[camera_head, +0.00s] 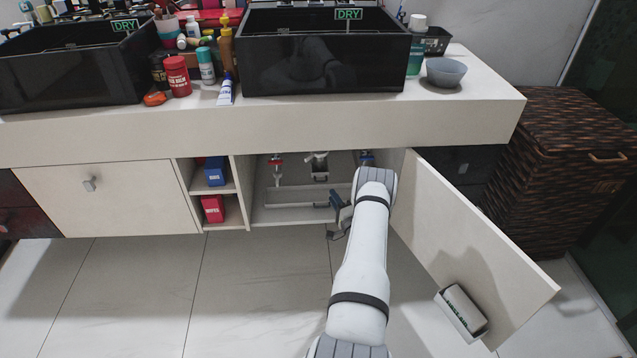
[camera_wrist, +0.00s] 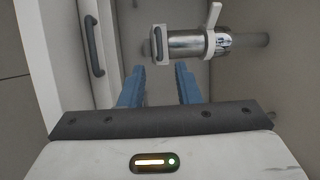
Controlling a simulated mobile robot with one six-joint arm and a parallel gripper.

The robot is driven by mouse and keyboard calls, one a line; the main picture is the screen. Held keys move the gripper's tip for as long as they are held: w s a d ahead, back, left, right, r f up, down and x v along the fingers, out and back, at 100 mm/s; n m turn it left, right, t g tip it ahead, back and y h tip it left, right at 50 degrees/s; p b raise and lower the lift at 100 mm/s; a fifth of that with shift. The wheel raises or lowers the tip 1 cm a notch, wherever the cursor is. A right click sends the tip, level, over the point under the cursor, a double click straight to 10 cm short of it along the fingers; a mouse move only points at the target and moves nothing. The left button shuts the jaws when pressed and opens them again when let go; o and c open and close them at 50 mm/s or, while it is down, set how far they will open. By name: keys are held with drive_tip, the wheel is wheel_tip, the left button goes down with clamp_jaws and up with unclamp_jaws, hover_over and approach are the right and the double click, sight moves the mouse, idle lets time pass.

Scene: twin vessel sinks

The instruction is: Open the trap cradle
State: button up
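Inside the open cabinet under the right sink, a metal trap pipe (camera_head: 318,160) hangs at the back; it shows as a shiny cylinder in the wrist view (camera_wrist: 188,43). A pale plate with a small grey handle (camera_wrist: 158,45) sits at its near end. I take this to be the cradle, and it looks closed. My gripper (camera_wrist: 158,72) is open and empty, its blue fingertips on either side of that handle in the picture, seemingly short of it. In the head view, my gripper (camera_head: 340,212) is partly hidden by my arm at the cabinet opening.
A pale panel with a dark handle (camera_wrist: 93,45) stands close to my gripper. The cabinet door (camera_head: 475,245) is swung open at right, with a small bin (camera_head: 462,312) on it. Red (camera_head: 275,160) and blue (camera_head: 366,158) valves flank the trap. The floor at left is clear.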

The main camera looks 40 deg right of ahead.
drive_tip(key=x, duration=0.2)
drive_tip(key=b+x, duration=0.1)
drive_tip(key=x, duration=0.1)
drive_tip(key=b+x, duration=0.1)
drive_tip(key=x, duration=0.1)
drive_tip(key=shift+w+a+f, duration=0.1)
drive_tip(key=shift+w+a, duration=0.15)
drive_tip(key=shift+w, duration=0.1)
drive_tip(key=shift+w+d+r, duration=0.1)
drive_tip(key=shift+w+r, duration=0.15)
drive_tip(key=shift+w, duration=0.35)
clamp_jaws()
